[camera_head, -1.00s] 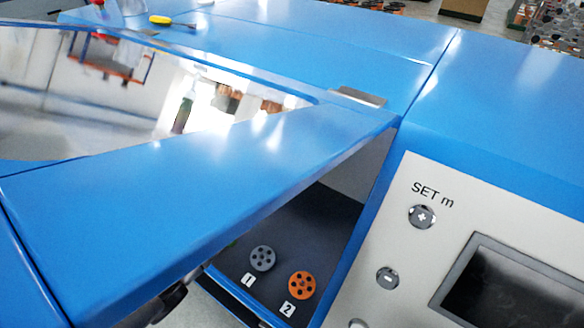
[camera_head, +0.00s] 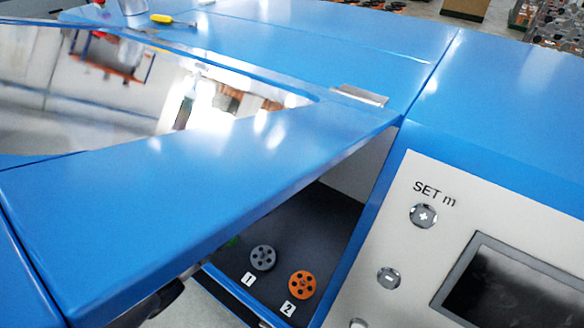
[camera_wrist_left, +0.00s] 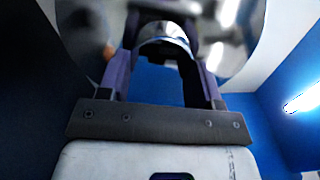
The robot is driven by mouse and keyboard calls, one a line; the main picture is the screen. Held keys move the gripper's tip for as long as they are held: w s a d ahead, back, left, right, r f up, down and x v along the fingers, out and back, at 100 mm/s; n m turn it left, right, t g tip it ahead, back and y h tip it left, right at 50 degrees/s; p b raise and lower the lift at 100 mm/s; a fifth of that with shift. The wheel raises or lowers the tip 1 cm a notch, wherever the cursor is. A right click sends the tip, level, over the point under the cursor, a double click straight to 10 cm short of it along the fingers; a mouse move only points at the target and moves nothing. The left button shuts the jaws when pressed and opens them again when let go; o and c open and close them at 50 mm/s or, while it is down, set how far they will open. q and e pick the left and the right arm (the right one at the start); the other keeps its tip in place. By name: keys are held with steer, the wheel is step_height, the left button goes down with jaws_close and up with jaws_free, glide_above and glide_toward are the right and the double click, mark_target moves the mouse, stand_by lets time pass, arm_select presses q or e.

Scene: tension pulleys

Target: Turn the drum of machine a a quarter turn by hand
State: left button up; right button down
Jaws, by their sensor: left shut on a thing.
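In the left wrist view, the purple fingers of my left gripper (camera_wrist_left: 165,35) are shut on a silver rounded part (camera_wrist_left: 163,47). A large shiny round metal surface (camera_wrist_left: 238,35), which looks like the drum, lies just behind the fingers. I cannot tell exactly how the held part joins it. In the head view, the blue machine (camera_head: 230,165) covers this spot, so the left gripper and the grip are hidden there.
A control panel (camera_head: 520,210) marked SET m, with a dark screen (camera_head: 510,290), is at right. A grey wheel (camera_head: 262,257) labelled 1 and an orange wheel (camera_head: 302,284) labelled 2 sit in the open recess. A yellow-handled tool (camera_head: 162,19) lies on top. Blue walls flank the left gripper.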

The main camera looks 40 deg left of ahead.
arm_select(q)
steer(key=o, duration=1.3)
steer(key=s, duration=1.4)
steer(key=shift+a, duration=0.1)
steer(key=shift+w, duration=0.1)
